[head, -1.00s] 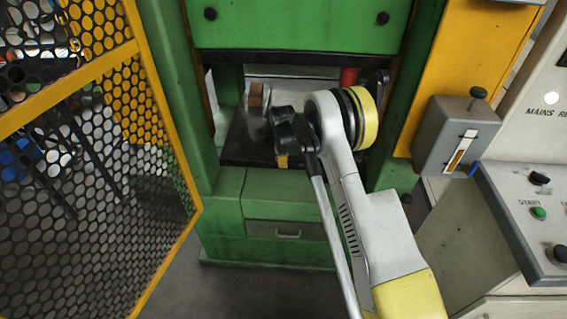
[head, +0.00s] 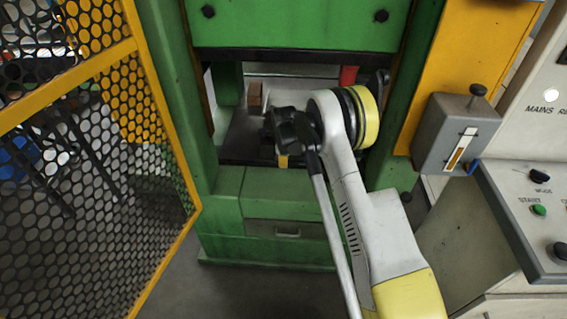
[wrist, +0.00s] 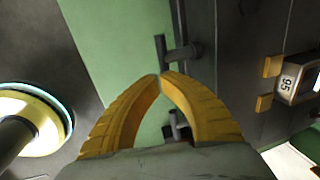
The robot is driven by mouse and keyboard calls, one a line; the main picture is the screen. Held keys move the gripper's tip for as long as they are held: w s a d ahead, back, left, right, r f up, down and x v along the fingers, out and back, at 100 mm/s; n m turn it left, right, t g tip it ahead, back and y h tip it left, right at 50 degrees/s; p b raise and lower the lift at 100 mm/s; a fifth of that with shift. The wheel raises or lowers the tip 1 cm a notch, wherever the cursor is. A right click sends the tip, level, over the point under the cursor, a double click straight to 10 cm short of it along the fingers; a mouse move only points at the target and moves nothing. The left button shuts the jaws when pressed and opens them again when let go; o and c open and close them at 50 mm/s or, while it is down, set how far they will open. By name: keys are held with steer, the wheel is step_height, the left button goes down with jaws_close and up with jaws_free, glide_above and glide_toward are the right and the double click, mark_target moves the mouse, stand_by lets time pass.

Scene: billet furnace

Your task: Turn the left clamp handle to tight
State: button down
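My gripper (wrist: 162,77) has its two yellow fingers brought together at the tips, with a gap between them lower down. Just past the tips in the wrist view is a dark grey T-shaped handle (wrist: 182,53), a round stem with a crossbar. It looks like a clamp handle; I cannot tell whether the tips touch it. A second small dark fitting (wrist: 174,127) with a reddish part shows between the fingers, partly hidden. In the head view my gripper (head: 283,161) is over the press bed, and my arm hides the handles there.
The green press (head: 290,25) frames the opening on both sides and above. A brown block (head: 255,96) sits on the bed (head: 232,140), left of my wrist. A red cylinder (head: 348,75) is behind my arm. A yellow mesh guard (head: 150,100) stands left, a control panel (head: 520,200) right.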

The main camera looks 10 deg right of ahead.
steer(key=shift+d+f+y, duration=0.25)
steer(key=shift+y, duration=0.35)
steer(key=shift+f+b, duration=0.2)
steer(key=shift+b, duration=0.1)
steer(key=shift+f, duration=0.1)
steer(key=shift+a+f+b, duration=0.1)
steer(key=shift+f+b, duration=0.4)
steer(key=shift+f, duration=0.15)
steer(key=shift+f+t+y, duration=0.3)
steer(key=shift+t+y, duration=0.2)
steer(key=shift+y, duration=0.4)
steer(key=t+y, duration=0.1)
steer(key=y, duration=0.1)
steer(key=shift+f+m+y, duration=0.15)
steer(key=shift+m+y, duration=0.15)
steer(key=shift+w+a+f+b, duration=0.1)
steer(key=shift+a+f+b, duration=0.2)
steer(key=shift+a, duration=0.1)
steer(key=shift+w+a+f, duration=0.1)
steer(key=shift+a+f, duration=0.05)
steer(key=shift+a, duration=0.05)
